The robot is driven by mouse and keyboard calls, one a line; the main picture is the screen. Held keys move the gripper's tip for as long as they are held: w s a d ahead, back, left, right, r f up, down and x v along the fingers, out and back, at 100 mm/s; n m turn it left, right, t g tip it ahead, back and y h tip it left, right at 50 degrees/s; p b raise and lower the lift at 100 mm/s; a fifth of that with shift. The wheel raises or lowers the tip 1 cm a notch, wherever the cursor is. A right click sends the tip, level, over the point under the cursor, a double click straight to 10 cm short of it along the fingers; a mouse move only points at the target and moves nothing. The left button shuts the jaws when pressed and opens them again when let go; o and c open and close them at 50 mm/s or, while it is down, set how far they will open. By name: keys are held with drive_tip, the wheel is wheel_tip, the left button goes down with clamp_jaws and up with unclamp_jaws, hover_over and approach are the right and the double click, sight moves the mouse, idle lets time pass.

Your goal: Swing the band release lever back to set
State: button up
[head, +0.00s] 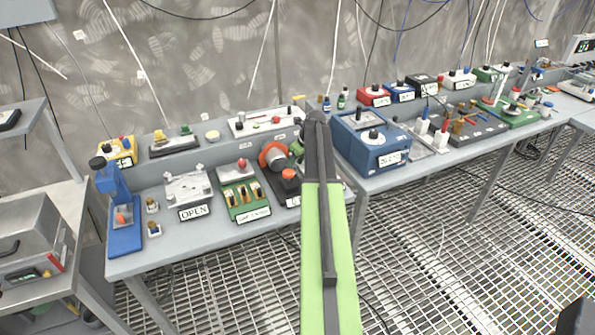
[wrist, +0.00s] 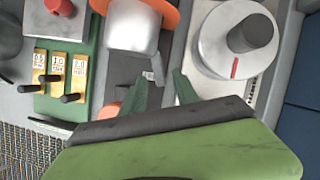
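My gripper (wrist: 160,88) reaches down over the bench in the wrist view, its two green fingers apart. A small pale grey upright piece (wrist: 157,68) shows just beyond the gap between the fingers; it may be the band release lever, but I cannot tell for sure, nor whether it is touched. Beside it stands a grey cylinder with an orange band (wrist: 131,28), which also shows in the head view (head: 272,157). An orange-red knob (wrist: 106,114) is partly hidden behind the left finger.
A round silver dial with a dark knob (wrist: 237,40) stands close right of the fingers. A green panel with several small levers (head: 244,199) is to the left, then a fixture labelled OPEN (head: 189,190). A blue box (head: 371,143) stands right of my arm.

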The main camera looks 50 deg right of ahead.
drive_tip(key=shift+c, duration=0.2)
clamp_jaws()
